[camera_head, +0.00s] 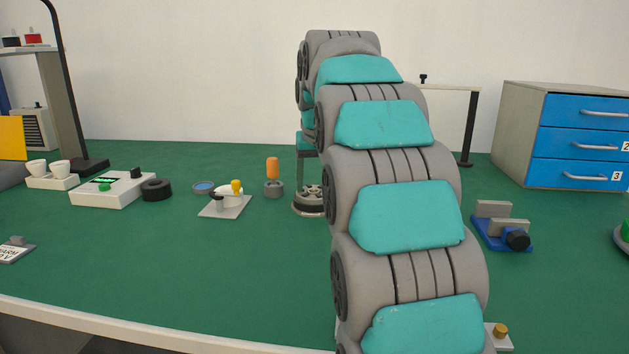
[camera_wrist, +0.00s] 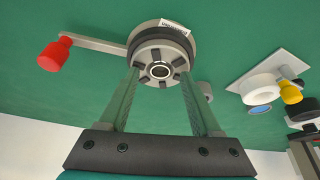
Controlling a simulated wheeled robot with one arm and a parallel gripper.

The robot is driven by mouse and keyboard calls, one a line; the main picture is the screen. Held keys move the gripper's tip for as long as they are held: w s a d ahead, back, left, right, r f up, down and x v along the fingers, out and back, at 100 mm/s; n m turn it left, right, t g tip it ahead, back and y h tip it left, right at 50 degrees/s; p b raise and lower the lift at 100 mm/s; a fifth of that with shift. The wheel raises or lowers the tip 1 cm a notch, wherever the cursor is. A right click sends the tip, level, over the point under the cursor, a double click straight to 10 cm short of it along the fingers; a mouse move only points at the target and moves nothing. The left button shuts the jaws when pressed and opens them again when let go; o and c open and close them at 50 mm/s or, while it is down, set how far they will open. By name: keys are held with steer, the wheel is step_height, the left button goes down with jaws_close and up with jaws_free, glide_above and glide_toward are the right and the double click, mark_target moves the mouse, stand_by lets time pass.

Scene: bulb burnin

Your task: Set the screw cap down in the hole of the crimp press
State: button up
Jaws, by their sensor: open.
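The crimp press (camera_wrist: 139,41) is a round grey head with a dark ring, a label and a side lever ending in a red knob (camera_wrist: 54,55). In the head view the press (camera_head: 303,208) is partly hidden behind my arm. A bright metallic ring with a dark centre (camera_wrist: 160,71) shows in the middle of the head. It looks like the screw cap's rim in the hole, but I cannot tell it surely from the hole's own edge. My gripper (camera_wrist: 160,80) is open above the press, with one finger on each side of that ring.
An orange-handled tool (camera_head: 273,169) stands in a grey base left of the press. A plate with a white ring and yellow knob (camera_head: 236,187) lies further left. A blue vise (camera_head: 505,233) stands right of my arm. Green table at front left is mostly clear.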

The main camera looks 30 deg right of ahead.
steer(key=shift+r, duration=0.1)
steer(key=d+v, duration=0.1)
steer(key=v, duration=0.6)
steer(key=shift+a+r, duration=0.3)
steer(key=shift+a, duration=0.25)
steer(key=shift+s, duration=0.1)
